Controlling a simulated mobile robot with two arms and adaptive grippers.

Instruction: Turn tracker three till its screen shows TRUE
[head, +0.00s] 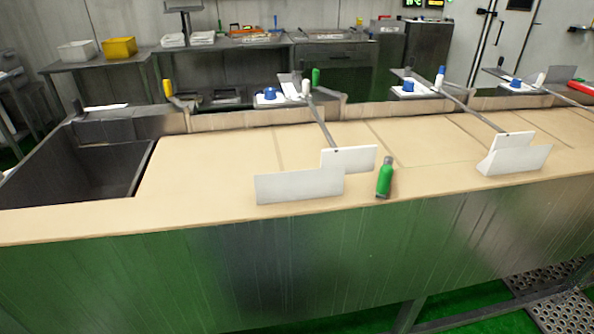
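I cannot tell which thing is tracker three, and no screen reading TRUE or FALSE is legible. White devices with blue knobs stand along the back of the long counter: one left of centre (270,94), one right of centre (408,87) and one far right (516,84). Neither of my grippers is in view.
The beige counter (210,170) has a dark basin (80,170) at its left end. White angled plates (300,186) (515,159) on rods and a green bottle (385,178) are near its front edge. Behind are benches with a yellow bin (119,47). The counter's left middle is clear.

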